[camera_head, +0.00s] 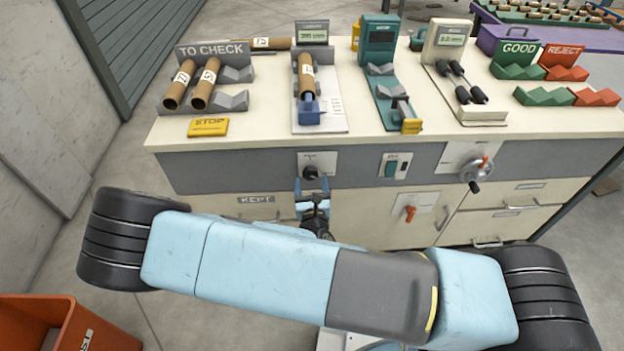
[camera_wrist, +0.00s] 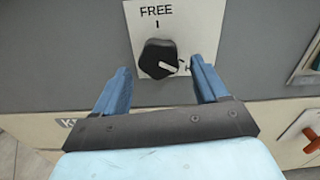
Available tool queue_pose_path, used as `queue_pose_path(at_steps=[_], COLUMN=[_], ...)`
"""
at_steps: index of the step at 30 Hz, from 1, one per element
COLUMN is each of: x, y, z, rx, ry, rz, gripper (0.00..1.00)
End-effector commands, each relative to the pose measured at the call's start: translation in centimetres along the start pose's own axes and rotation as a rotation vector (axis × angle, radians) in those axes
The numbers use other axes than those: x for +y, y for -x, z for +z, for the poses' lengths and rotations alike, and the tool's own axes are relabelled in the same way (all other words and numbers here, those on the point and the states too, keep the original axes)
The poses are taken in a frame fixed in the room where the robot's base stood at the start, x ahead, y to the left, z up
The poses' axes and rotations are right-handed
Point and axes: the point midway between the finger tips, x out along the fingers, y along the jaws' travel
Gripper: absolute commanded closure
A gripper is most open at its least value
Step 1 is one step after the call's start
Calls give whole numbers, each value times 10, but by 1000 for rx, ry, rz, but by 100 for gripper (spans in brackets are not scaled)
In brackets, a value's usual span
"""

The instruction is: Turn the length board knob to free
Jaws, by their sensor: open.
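The length board knob (camera_wrist: 158,59) is a black round knob with a white pointer line on a white plate (camera_wrist: 178,18) on the bench's grey front. The word FREE and a tick mark stand above it. Its white line points right and slightly down, toward a partly hidden letter that looks like H, not at FREE. In the head view the knob (camera_head: 310,172) sits just above my gripper (camera_head: 312,187). In the wrist view my gripper (camera_wrist: 160,88) is open, its blue fingers either side of and below the knob. I cannot tell whether they touch it.
Right of the knob are a green switch (camera_head: 391,168), a crank wheel (camera_head: 475,172) and an orange handle (camera_head: 410,213). A KEPT drawer (camera_head: 256,199) is below left. The bench top (camera_head: 260,115) holds cardboard tubes and gauges. An orange bin (camera_head: 60,325) stands at lower left.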

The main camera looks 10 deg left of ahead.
Motion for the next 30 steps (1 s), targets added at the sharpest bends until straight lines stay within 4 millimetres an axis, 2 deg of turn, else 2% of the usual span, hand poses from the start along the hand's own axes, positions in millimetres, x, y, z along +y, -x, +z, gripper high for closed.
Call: queue_pose_path(at_steps=[3, 7, 17, 30], x=[0, 0, 0, 0], y=[-13, -21, -24, -24], z=[-1, 0, 0, 0], rx=[0, 0, 0, 1], ry=[0, 0, 0, 0], rz=[-1, 0, 0, 0], gripper=[27, 27, 27, 68])
